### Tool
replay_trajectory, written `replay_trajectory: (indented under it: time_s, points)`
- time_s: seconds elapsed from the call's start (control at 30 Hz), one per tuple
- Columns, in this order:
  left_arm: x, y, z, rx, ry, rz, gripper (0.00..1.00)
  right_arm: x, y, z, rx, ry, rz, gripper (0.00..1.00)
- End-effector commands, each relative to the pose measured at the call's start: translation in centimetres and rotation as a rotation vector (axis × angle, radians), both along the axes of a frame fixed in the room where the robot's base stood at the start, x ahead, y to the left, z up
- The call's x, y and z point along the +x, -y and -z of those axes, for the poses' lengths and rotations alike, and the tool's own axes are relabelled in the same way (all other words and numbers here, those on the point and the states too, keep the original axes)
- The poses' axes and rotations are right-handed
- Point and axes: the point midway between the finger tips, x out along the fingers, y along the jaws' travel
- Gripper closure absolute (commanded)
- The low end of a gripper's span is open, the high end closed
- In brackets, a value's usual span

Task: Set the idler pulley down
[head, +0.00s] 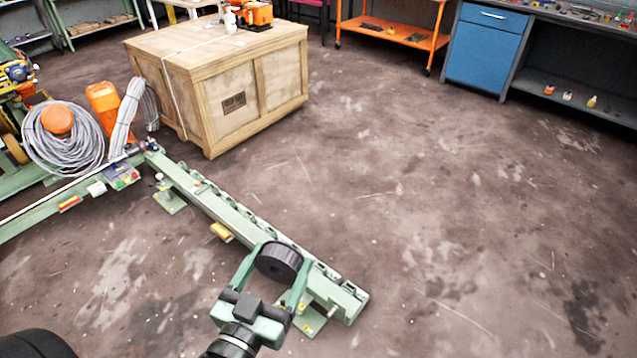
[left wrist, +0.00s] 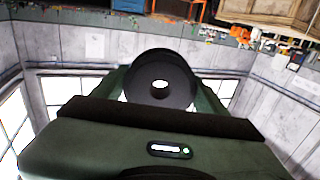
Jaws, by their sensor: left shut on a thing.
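The idler pulley (head: 279,262) is a thick black disc with a ribbed rim. My left gripper (head: 280,266) is shut on it, one green finger on each side. In the head view the pulley overlaps the near end of a long green rail (head: 222,203); I cannot tell whether it touches the rail or hangs above it. In the left wrist view the pulley (left wrist: 160,82) shows its round face with a bright centre hole, between the fingers. My right gripper is not in view.
A wooden crate (head: 205,84) stands at the back left, with orange items on top. Coiled grey cable (head: 62,150) and orange parts are at the left. An orange cart (head: 393,30) and a blue cabinet (head: 487,48) are at the back. The floor to the right is clear.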

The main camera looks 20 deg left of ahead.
Motion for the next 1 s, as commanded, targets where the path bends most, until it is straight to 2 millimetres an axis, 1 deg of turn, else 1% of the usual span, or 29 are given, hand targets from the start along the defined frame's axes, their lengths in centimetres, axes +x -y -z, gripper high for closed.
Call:
replay_trajectory:
  time_s: [0.17,0.27,0.47,1.0]
  points:
    - [0.4,0.6,-0.5,0.001,0.010,0.041,0.75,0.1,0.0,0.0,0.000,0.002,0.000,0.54]
    - [0.7,1.4,-0.7,0.003,0.010,0.093,0.75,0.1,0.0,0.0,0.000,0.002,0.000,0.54]
    - [1.7,3.6,-1.4,0.008,0.010,0.234,0.75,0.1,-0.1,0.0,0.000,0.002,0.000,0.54]
    - [5.0,10.1,-3.3,0.009,0.008,0.662,0.75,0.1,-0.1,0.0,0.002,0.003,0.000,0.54]
